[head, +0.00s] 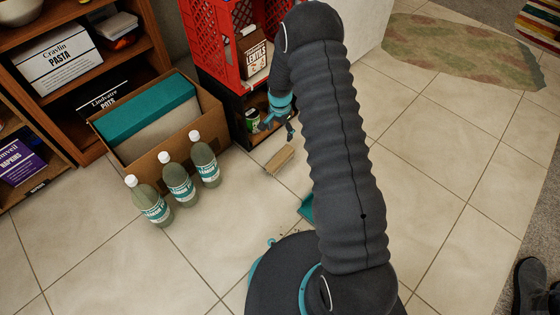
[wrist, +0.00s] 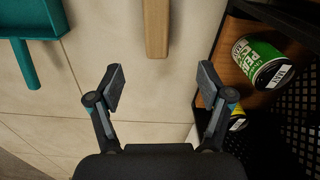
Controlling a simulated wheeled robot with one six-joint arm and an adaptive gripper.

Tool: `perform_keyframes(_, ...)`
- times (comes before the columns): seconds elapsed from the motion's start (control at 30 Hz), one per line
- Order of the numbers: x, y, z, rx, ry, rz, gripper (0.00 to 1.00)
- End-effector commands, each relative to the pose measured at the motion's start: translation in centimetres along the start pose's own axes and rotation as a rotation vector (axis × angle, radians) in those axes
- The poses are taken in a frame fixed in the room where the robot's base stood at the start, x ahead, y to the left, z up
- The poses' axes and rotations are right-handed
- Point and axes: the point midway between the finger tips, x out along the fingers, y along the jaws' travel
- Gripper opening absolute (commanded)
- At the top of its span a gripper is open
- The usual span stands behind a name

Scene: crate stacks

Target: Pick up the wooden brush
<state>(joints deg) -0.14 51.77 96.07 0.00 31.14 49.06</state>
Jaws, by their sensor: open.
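The wooden brush (head: 281,159) lies on the tiled floor in the head view, just in front of the black lower crate. In the wrist view its plain wooden part (wrist: 157,28) comes down from the top edge, and the rest is cut off. My gripper (head: 279,118) is near the crate's front in the head view, beyond the brush in the picture and partly hidden by my arm. In the wrist view my gripper (wrist: 160,87) is open and empty. The brush's visible end is ahead of the gap between the fingertips, with nothing touching it.
A teal dustpan (head: 306,207) lies on the floor nearby; its handle (wrist: 24,65) shows at left in the wrist view. The black crate (head: 239,132) holds cans, including a green one (wrist: 259,60). Three bottles (head: 179,183) stand by a cardboard box (head: 218,115).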

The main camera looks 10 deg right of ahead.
Motion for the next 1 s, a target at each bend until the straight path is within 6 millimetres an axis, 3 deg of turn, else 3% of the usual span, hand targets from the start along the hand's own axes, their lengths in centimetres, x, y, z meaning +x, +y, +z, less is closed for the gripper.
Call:
perform_keyframes(0.03, 1.3, 0.0, 0.0, 0.010, -0.005, 0.006, 0.79)
perform_keyframes(0.27, 4.2, 0.1, 0.1, 0.035, -0.012, 0.015, 0.79)
perform_keyframes(0.6, 10.0, 0.2, 0.2, 0.034, -0.012, 0.015, 0.79)
perform_keyframes(1.0, 12.7, 0.3, 0.3, 0.034, -0.012, 0.014, 0.79)
